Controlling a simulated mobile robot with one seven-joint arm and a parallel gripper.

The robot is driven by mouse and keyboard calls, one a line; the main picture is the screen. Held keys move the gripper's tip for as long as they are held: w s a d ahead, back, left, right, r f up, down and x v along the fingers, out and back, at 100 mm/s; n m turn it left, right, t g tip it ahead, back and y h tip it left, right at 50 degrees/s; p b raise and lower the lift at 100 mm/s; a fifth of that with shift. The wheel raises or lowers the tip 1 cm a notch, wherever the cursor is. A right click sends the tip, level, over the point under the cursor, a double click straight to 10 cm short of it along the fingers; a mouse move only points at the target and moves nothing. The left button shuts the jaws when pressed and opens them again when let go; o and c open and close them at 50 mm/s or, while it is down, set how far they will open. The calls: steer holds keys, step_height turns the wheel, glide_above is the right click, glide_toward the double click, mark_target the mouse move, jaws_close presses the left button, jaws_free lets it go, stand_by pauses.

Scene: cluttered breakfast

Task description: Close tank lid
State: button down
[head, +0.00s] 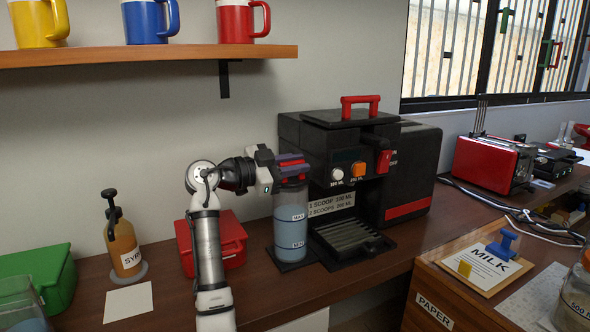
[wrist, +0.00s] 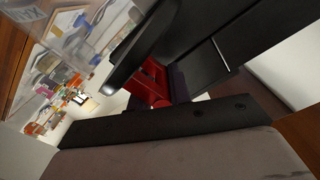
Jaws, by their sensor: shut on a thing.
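The clear water tank (head: 290,228) stands upright at the left side of the black coffee machine (head: 345,175). It holds bluish water, with MAX and MIN marks on its front. The red tank lid (head: 293,172) is at the tank's top, partly hidden by my fingers; I cannot tell whether it is fully seated. My gripper (head: 289,162) reaches in from the left at the height of the tank's top and is shut on the red lid part. In the wrist view that red part (wrist: 152,82) shows between the dark fingers.
A red box (head: 228,240) and a syrup bottle (head: 123,245) stand left of the tank. A shelf with mugs (head: 150,54) hangs above. A red toaster (head: 490,163) stands at the right. Bare counter shows in front of the tank.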

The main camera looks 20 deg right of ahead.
steer(key=shift+s+f+m+b, duration=0.1)
steer(key=shift+f+m+b, duration=0.3)
steer(key=shift+m, duration=0.3)
steer(key=shift+a, duration=0.1)
steer(key=c, duration=1.4)
jaws_free()
steer(key=shift+f, duration=0.1)
steer(key=a, duration=1.3)
steer(key=shift+s+a, duration=0.25)
steer(key=shift+a, duration=0.15)
